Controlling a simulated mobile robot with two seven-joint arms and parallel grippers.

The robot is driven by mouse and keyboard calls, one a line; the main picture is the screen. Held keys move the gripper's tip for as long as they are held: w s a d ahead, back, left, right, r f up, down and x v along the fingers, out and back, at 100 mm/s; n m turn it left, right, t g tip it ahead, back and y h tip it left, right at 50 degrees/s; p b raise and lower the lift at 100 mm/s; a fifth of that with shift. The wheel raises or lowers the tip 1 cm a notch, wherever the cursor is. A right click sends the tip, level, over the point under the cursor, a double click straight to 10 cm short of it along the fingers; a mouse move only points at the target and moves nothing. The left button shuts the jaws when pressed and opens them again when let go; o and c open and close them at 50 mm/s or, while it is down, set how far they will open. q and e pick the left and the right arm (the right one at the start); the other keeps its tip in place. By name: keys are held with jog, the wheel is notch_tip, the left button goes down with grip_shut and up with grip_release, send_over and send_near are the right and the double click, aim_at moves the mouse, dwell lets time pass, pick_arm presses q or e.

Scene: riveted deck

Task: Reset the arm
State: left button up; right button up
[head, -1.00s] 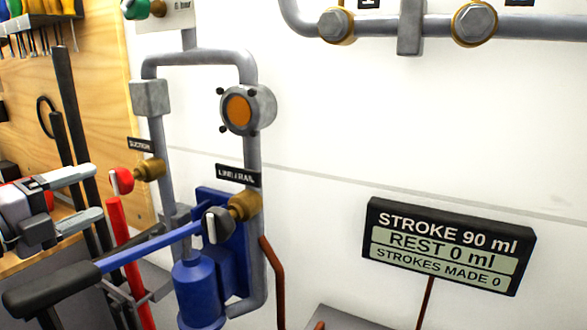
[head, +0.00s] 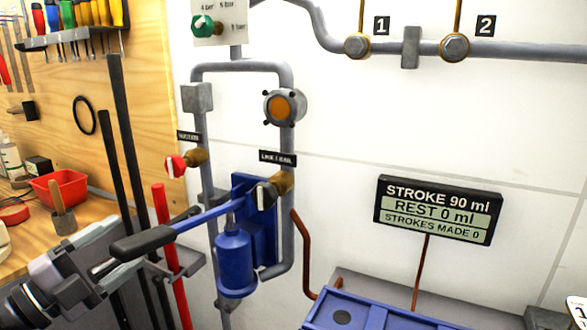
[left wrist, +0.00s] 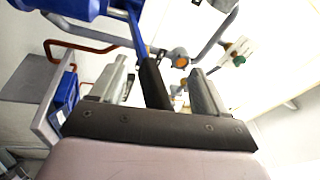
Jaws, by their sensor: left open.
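My left gripper (head: 112,250) is at the lower left in the head view, by the outer end of the pump lever's black handle (head: 145,242). Its jaws are open. In the left wrist view, the two grey fingers (left wrist: 158,72) stand apart on either side of the black handle (left wrist: 153,86), with a gap to each. The depth of the handle between them is hard to tell. The blue lever (head: 215,214) slopes down to the left from the blue pump (head: 235,262). My right gripper is not in view.
A suction valve (head: 180,164) with a red knob and grey pipes stand above the lever. A red upright bar (head: 164,222) and dark bars are close to the gripper. A workbench with a red bin (head: 58,188) is at left. A display (head: 437,210) reads strokes made 0.

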pick_arm(q)
jog(key=s+d+f+n+y+p, duration=0.1)
jog(key=s+f+n+y+p, duration=0.15)
jog(key=f+n+y, duration=0.45)
jog(key=s+d+f+n+y+p, duration=0.15)
jog(key=s+f+n, duration=0.25)
jog(key=f+n, duration=0.65)
jog(key=s+d+f+n+g, duration=0.1)
jog(key=s+d+f+g, duration=0.2)
jog(key=s+f, duration=0.3)
jog(key=s+d+f+n+g, duration=0.1)
jog(key=s+d+f+g, duration=0.2)
jog(key=s+f, duration=0.3)
notch_tip(320, 180, down, 3)
jog(key=shift+s+d+f+g, duration=0.15)
jog(key=shift+d+g, duration=0.25)
jog(key=shift+d, duration=0.5)
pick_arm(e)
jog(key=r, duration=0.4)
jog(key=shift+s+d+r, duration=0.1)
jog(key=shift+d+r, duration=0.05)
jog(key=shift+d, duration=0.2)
